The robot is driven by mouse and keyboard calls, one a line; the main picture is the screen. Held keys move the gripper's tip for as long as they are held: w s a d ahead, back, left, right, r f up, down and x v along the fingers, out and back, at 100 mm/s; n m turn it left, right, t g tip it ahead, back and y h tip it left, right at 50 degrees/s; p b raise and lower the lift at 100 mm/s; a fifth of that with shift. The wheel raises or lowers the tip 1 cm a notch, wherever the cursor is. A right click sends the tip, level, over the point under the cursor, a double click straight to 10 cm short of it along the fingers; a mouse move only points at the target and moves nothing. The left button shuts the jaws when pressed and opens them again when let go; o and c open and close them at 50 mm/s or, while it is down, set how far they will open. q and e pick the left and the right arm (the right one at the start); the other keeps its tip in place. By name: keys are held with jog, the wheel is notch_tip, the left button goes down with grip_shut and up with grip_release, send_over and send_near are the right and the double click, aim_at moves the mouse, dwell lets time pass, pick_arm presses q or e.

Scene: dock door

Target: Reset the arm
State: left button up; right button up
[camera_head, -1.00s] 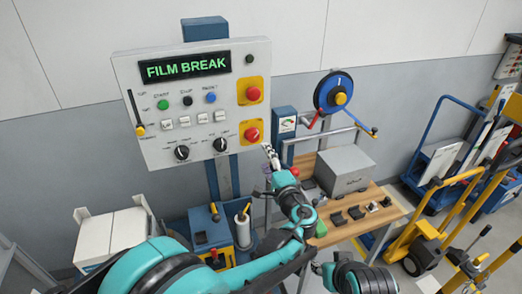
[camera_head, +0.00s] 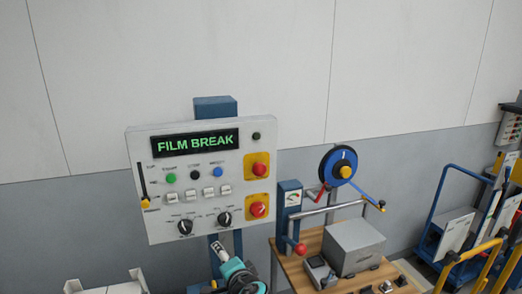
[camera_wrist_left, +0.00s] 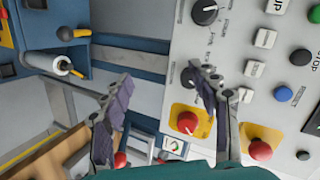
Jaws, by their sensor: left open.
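My left gripper (camera_head: 217,245) shows at the bottom of the head view, just below the control panel (camera_head: 165,222), with teal arm parts behind it. In the left wrist view, the left gripper's (camera_wrist_left: 165,76) two dark padded fingers are spread apart with nothing between them. The panel (camera_wrist_left: 222,50) lies beyond the fingers. Its display (camera_head: 195,143) reads FILM BREAK in green. It carries two red buttons on yellow plates, an upper one (camera_head: 260,170) and a lower one (camera_head: 257,209), a blue button (camera_head: 218,172) and black knobs. My right gripper is not in view.
Right of the panel is a wooden bench (camera_head: 300,272) with a grey box (camera_head: 354,246). A blue wheel (camera_head: 328,165) with a yellow hub stands behind it. Blue and yellow carts (camera_head: 437,228) stand at far right. The wall above is bare.

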pick_arm(q)
jog(key=s+a+f+n+g+h, duration=0.2)
jog(key=s+a+f+n+g, duration=0.25)
jog(key=s+a, duration=0.55)
jog(key=s+d+f+n+h, duration=0.1)
jog(key=s+f+n+h, duration=0.1)
jog(key=s, duration=0.4)
jog(key=s+d+f+n+h, duration=0.1)
jog(key=s+f+n+h, duration=0.1)
jog(key=s, duration=0.4)
jog(key=shift+s+d+f+n+b, duration=0.3)
jog(key=shift+s+f+n+b, duration=0.1)
jog(key=shift+n, duration=0.25)
jog(key=shift+g, duration=0.25)
